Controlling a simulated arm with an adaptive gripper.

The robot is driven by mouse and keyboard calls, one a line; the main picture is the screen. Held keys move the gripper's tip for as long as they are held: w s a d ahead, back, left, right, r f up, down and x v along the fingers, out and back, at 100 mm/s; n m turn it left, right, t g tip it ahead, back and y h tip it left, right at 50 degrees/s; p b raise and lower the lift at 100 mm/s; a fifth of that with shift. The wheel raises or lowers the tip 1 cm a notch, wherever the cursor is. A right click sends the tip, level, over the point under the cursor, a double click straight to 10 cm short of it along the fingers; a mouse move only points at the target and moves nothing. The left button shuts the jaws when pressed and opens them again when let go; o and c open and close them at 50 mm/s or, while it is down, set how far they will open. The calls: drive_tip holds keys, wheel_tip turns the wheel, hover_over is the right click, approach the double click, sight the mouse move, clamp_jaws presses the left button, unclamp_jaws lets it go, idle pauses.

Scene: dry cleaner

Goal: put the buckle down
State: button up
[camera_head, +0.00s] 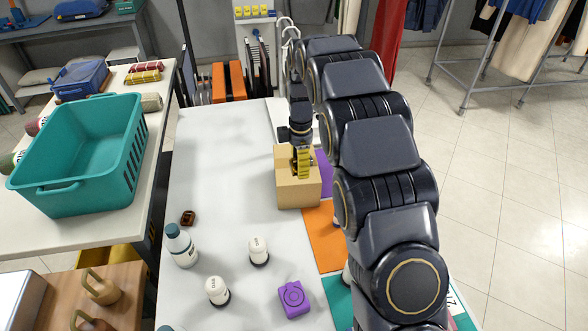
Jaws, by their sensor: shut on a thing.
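The buckle itself cannot be made out between the fingers or behind the box wall. I cannot tell whether it touches the inside of the box.
On the white table (215,150) stand a teal-capped bottle (182,248), small white bottles (258,251), a brown block-like piece (187,217) and a purple item (293,299). Purple and orange mats (324,240) lie right of the box. A teal basket (85,160) stands left.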

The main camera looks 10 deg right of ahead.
drive_tip(key=w+f, duration=0.6)
drive_tip(key=w, duration=0.1)
drive_tip(key=shift+w+d+f, duration=0.2)
drive_tip(key=shift+w+f, duration=0.05)
drive_tip(key=shift+f, duration=0.05)
drive_tip(key=shift+w+f, duration=0.4)
drive_tip(key=shift+f, duration=1.55)
drive_tip(key=shift+f, duration=0.1)
drive_tip(key=o, duration=1)
